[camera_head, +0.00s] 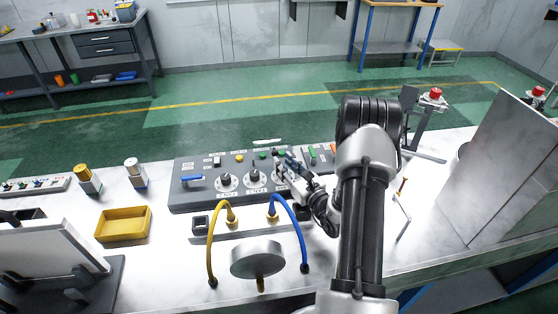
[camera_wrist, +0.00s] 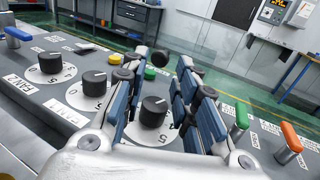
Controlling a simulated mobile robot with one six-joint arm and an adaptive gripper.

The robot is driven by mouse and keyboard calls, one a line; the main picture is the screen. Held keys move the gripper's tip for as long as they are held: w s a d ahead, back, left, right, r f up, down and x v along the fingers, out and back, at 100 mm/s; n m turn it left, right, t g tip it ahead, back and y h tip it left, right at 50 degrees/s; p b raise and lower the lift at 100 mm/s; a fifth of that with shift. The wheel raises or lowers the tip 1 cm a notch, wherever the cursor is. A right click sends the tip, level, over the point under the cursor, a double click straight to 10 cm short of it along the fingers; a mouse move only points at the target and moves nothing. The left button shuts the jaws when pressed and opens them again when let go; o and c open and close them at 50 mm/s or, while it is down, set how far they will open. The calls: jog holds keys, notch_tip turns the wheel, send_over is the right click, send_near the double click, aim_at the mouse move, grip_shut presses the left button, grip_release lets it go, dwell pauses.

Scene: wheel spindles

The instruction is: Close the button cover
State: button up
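My gripper (camera_head: 283,163) is over the right part of the grey control panel (camera_head: 188,168). In the wrist view its blue-padded fingers (camera_wrist: 168,98) are apart, with nothing held between them. A black dial knob (camera_wrist: 153,112) on a white numbered disc shows between and below the fingers; I cannot tell if they touch it. A green button (camera_wrist: 150,74) is behind that knob, and a yellow button (camera_wrist: 87,46) is farther left. I cannot clearly make out a button cover. A small black piece (camera_wrist: 163,59) shows beyond the fingers; what it is I cannot tell.
Two more dial knobs (camera_wrist: 94,82) (camera_wrist: 50,63) stand left of the gripper. A green lever (camera_wrist: 240,119) and an orange lever (camera_wrist: 290,137) are to the right. Yellow (camera_head: 211,247) and blue (camera_head: 292,217) cables arch before the panel. A yellow tray (camera_head: 124,237) lies left.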

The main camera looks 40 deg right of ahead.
aim_at(274, 152)
jog(key=shift+w+d, duration=0.1)
jog(key=shift+w, duration=1.8)
jog(key=shift+c, duration=0.3)
grip_shut()
